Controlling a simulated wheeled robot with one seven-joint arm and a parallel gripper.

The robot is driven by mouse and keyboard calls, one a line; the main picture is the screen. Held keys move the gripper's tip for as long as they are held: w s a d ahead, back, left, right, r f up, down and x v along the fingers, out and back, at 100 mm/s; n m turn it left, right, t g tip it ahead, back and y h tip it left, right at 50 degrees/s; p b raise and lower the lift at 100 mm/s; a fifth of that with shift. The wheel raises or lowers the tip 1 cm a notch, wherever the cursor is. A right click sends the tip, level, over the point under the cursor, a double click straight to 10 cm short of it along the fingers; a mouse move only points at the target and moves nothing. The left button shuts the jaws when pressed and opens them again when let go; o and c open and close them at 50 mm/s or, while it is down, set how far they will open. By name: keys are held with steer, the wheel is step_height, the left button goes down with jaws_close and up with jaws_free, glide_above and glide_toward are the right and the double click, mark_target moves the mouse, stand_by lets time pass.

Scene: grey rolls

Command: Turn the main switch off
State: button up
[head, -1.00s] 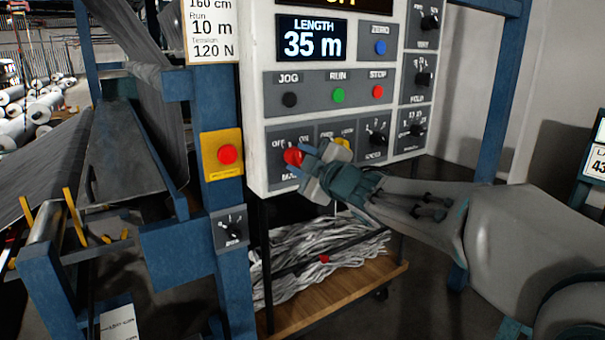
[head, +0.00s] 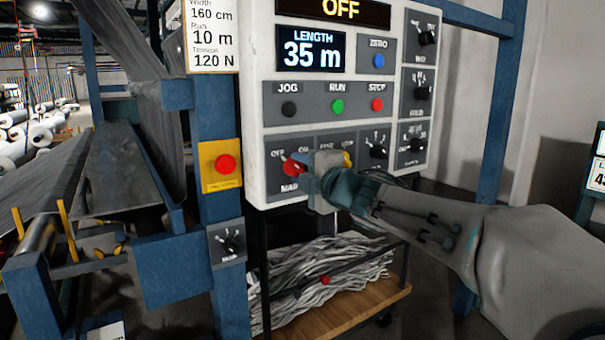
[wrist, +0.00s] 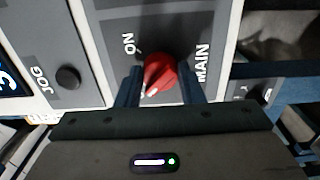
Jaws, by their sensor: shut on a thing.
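The red main switch (head: 295,166) is a knob at the lower left of the white control panel (head: 257,100), above a MAIN label. It also shows in the wrist view (wrist: 160,70), where its white mark points lower left, away from the ON label (wrist: 129,43). The OFF label (head: 278,153) shows in the head view; in the wrist view it is hidden, seemingly behind a finger. My gripper (head: 306,176) is shut on the knob, one dark finger on each side in the wrist view (wrist: 160,88). The top display (head: 340,9) reads OFF.
Beside the main switch is a yellow knob (head: 347,159), close to my gripper. JOG, RUN and STOP buttons (head: 337,106) sit above. A red button on a yellow plate (head: 224,164) is on the blue post. A cart of grey strips (head: 320,270) stands below.

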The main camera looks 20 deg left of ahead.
steer(key=shift+f, duration=0.1)
steer(key=o, duration=1)
steer(key=shift+s+a, duration=0.1)
steer(key=shift+s+d, duration=0.2)
steer(key=shift+d, duration=0.2)
steer(key=v, duration=1.3)
steer(key=shift+s+a+p, duration=0.1)
steer(key=shift+p, duration=0.3)
